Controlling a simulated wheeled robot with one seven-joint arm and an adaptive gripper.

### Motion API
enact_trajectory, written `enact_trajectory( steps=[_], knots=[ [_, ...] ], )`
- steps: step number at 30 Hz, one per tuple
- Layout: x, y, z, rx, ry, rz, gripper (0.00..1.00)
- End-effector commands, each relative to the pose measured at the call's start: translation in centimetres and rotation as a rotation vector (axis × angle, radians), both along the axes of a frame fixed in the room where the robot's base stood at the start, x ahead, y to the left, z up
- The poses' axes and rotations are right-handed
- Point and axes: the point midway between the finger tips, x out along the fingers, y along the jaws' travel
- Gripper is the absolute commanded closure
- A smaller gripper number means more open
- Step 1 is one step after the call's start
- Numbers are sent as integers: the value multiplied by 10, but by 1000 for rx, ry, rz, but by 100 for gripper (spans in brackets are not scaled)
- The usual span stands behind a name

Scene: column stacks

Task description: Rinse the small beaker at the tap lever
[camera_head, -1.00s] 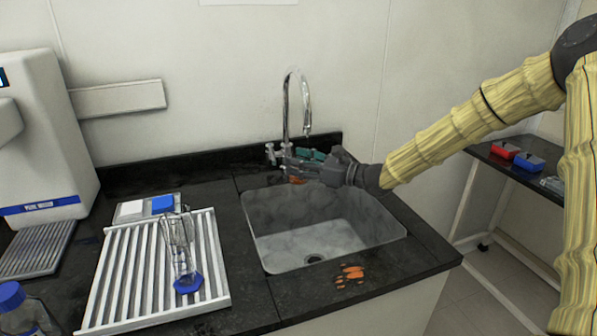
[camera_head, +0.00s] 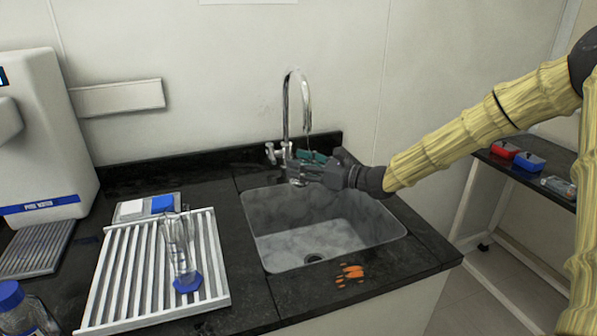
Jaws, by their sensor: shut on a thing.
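My gripper (camera_head: 300,170) is at the tap, low over the back of the sink. It is shut on a small, clear, glassy thing (camera_head: 297,182), taken to be the small beaker, mostly hidden by the fingers. The chrome tap (camera_head: 286,105) rises behind the gripper, with its spout end (camera_head: 307,130) above the gripper. A thin pale line, perhaps water, shows below the spout. The tap lever (camera_head: 271,153) is at the tap's base, just left of the fingers. I cannot tell whether the fingers touch it.
The grey sink basin (camera_head: 262,235) is empty, with an orange mark (camera_head: 350,273) on its front counter. A white slatted rack (camera_head: 125,275) at left holds a glass cylinder (camera_head: 180,250) with a blue base. A blue-capped bottle (camera_head: 25,310) stands front left.

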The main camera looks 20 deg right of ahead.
Motion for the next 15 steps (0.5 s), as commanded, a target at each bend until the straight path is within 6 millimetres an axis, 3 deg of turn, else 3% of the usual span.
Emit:
enact_trajectory(
  steps=[15],
  knots=[
    [-17, 24, -1, 2, -1, 0, 76]
  ],
)
